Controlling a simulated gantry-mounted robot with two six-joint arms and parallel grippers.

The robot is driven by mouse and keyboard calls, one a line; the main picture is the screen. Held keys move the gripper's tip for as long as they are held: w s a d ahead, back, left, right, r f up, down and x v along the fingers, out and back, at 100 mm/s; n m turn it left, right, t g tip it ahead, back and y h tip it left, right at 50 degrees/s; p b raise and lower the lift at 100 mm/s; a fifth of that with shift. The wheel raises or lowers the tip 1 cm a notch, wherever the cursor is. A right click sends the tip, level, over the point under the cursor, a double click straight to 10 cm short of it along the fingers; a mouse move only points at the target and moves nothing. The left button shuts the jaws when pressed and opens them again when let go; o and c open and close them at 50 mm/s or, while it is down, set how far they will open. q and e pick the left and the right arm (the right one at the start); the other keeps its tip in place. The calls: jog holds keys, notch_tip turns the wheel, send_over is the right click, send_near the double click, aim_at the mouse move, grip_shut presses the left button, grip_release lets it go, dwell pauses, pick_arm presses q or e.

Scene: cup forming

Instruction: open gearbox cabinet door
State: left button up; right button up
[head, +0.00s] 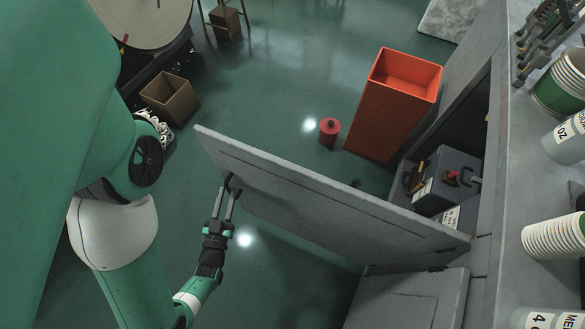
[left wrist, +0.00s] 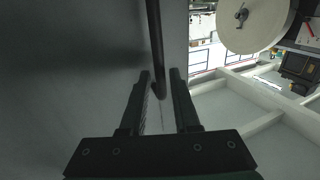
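The grey cabinet door (head: 320,200) stands wide open in the head view, swung out from the counter on the right. Its dark handle (head: 230,181) is near the door's free end. My left gripper (head: 229,189) is at this handle with its two fingers apart. In the left wrist view the handle (left wrist: 156,45) is a dark bar whose near end lies between the fingertips (left wrist: 160,76), with narrow gaps beside it. The open cabinet shows a grey box (head: 447,180) inside. My right gripper is in neither view.
An orange bin (head: 385,125) and a red canister (head: 329,132) stand on the floor behind the door. A cardboard box (head: 169,98) is at upper left. The countertop (head: 505,190) carries cup stacks (head: 555,238). A second grey panel (head: 410,300) is below. Floor left of the door is free.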

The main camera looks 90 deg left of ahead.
pick_arm(q)
jog(key=s+d, duration=0.1)
jog(key=d, duration=0.8)
jog(key=shift+s+b, duration=0.3)
